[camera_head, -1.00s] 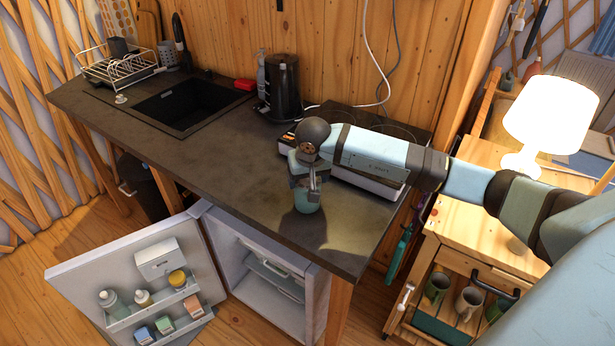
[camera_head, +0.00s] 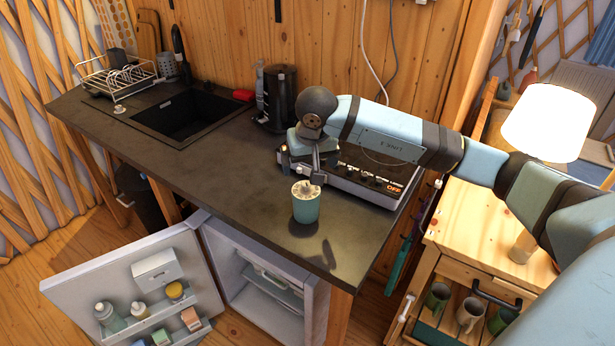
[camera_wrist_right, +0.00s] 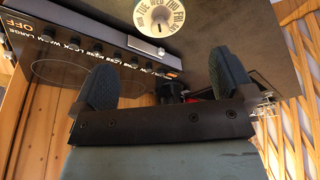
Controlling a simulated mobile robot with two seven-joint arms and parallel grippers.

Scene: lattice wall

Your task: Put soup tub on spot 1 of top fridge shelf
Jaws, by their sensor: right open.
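The soup tub (camera_head: 306,205) is a teal tub with a pale lid, standing upright on the dark counter near its front edge. Its round lid with day lettering also shows in the right wrist view (camera_wrist_right: 161,20), at the top, beyond the fingers. My right gripper (camera_head: 316,172) is open and empty, just behind the tub and apart from it; its two fingers show in the right wrist view (camera_wrist_right: 165,84). The fridge (camera_head: 268,280) under the counter has its door (camera_head: 135,283) swung open to the left. The upper shelf (camera_head: 275,281) shows only partly, in shadow under the counter. My left gripper is out of view.
A cooktop (camera_head: 375,180) lies right behind the tub, under my right arm. A black kettle (camera_head: 281,98) and a sink (camera_head: 190,115) are farther back. The counter (camera_head: 225,165) left of the tub is clear. The door racks hold bottles and boxes.

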